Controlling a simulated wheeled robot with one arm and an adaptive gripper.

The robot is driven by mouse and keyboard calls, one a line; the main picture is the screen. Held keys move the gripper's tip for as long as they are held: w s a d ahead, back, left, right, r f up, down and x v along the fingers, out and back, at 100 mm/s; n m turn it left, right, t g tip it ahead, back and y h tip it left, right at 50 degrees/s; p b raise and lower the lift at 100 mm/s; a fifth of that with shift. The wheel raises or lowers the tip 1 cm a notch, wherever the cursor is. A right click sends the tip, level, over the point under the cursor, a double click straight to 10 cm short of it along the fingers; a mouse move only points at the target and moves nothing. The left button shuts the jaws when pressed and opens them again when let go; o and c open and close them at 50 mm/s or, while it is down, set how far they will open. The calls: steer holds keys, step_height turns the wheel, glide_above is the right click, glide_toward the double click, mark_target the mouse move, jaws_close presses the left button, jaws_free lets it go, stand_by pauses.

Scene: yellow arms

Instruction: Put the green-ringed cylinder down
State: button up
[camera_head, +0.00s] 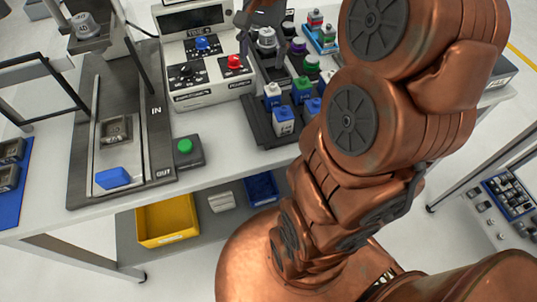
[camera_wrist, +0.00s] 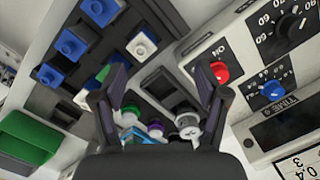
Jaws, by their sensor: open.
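The green-ringed cylinder (camera_head: 311,66) stands upright in the dark rack in the head view, in front of a purple-ringed one. In the wrist view it (camera_wrist: 131,111) shows beside my left-hand finger, partly hidden by it. My gripper (camera_wrist: 160,74) is open, with nothing between its fingertips. A dark square slot of the rack (camera_wrist: 170,84) shows beyond the gap between them. In the head view my gripper (camera_head: 264,22) is at the top edge, above the rack near a grey-white cylinder (camera_head: 267,40), and is partly cut off.
A tray of blue, white and green blocks (camera_head: 262,133) lies in front of the rack. A control panel with a red button (camera_head: 234,62) stands to the left. A machine with a green button (camera_head: 185,146) is farther left. The bench front (camera_head: 232,158) is bare.

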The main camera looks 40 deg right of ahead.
steer(key=s+a+f+n, duration=0.4)
steer(key=s+a+n, duration=0.1)
steer(key=s, duration=0.5)
steer(key=s+a+f+n+g+h, duration=0.1)
steer(key=s+a+f+n, duration=0.3)
steer(key=s+a+n, duration=0.2)
steer(key=s+a, duration=0.2)
steer(key=s, duration=0.2)
steer(key=shift+a+f+n, duration=0.25)
steer(key=shift+f+n, duration=0.05)
steer(key=shift+f, duration=0.05)
step_height(320, 180, up, 5)
steer(key=p, duration=0.5)
steer(key=shift+r, duration=0.2)
